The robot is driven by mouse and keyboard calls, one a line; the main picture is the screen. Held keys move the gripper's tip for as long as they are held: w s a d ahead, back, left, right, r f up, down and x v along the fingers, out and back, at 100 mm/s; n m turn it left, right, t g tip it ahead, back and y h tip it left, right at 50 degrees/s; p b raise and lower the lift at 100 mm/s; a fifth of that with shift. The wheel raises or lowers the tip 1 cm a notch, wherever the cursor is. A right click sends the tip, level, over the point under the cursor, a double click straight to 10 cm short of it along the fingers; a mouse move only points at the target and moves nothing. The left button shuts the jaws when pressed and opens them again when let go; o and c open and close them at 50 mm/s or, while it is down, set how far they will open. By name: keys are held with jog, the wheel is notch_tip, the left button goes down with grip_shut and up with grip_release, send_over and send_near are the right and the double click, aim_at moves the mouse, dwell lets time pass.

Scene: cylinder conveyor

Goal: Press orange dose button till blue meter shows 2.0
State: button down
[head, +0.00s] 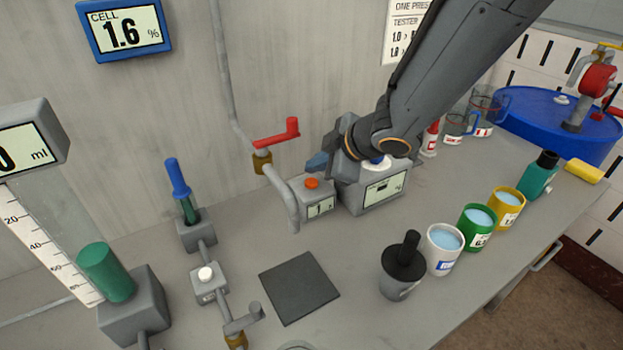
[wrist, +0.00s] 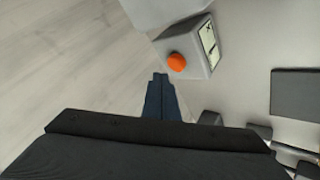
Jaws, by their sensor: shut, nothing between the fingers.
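The blue meter (head: 123,30) on the wall reads CELL 1.6 %. The orange dose button (head: 312,183) sits on top of a small grey box (head: 320,207) with a little display that seems to read 1. In the wrist view the orange button (wrist: 177,62) is just right of and beyond my fingertips. My gripper (wrist: 160,76) is shut and empty, its dark blue fingers together. In the head view my gripper (head: 316,163) shows as a blue tip just behind the button, apart from it in the picture; its height above the box is unclear.
A grey tester (head: 383,191) with a % display stands right of the button box. A red-handled valve (head: 277,135) and bent pipe are close on its left. A dark square pad (head: 299,288) lies in front. Several cups, including a green one (head: 476,230), stand to the right.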

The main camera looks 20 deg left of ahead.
aim_at(316, 184)
jog(key=shift+r+p, duration=2.15)
jog(key=shift+p, duration=0.2)
jog(key=w+d+m+h, duration=0.1)
jog(key=d, duration=0.3)
jog(key=w+d+m+t+h, duration=0.1)
jog(key=w+d+m, duration=0.1)
jog(key=d, duration=0.2)
jog(key=w+d+m+t, duration=0.1)
jog(key=d+m, duration=0.1)
jog(key=d, duration=0.1)
jog(key=shift+w+d+f+h+b, duration=0.25)
jog(key=shift+d+f+h+b, duration=0.05)
jog(key=shift+d+h+b, duration=0.1)
jog(key=s+d+f+m+g+h, duration=0.1)
jog(key=s+d+m+h, duration=0.15)
jog(key=d, duration=0.45)
jog(key=s+d+f+m+h+b, duration=0.1)
jog(key=d+m, duration=0.3)
jog(key=d, duration=0.4)
jog(key=s+d+f+m+g+h, duration=0.1)
jog(key=s+d+m+h, duration=0.1)
jog(key=d+m, duration=0.35)
jog(key=s+d+f+m+g, duration=0.1)
jog(key=s+d+m+g, duration=0.1)
jog(key=s+d+m, duration=0.2)
jog(key=s+d, duration=0.3)
jog(key=s, duration=0.3)
jog(key=shift+s+d+m+g, duration=0.3)
jog(key=shift+d+g, duration=0.1)
dwell(0.7)
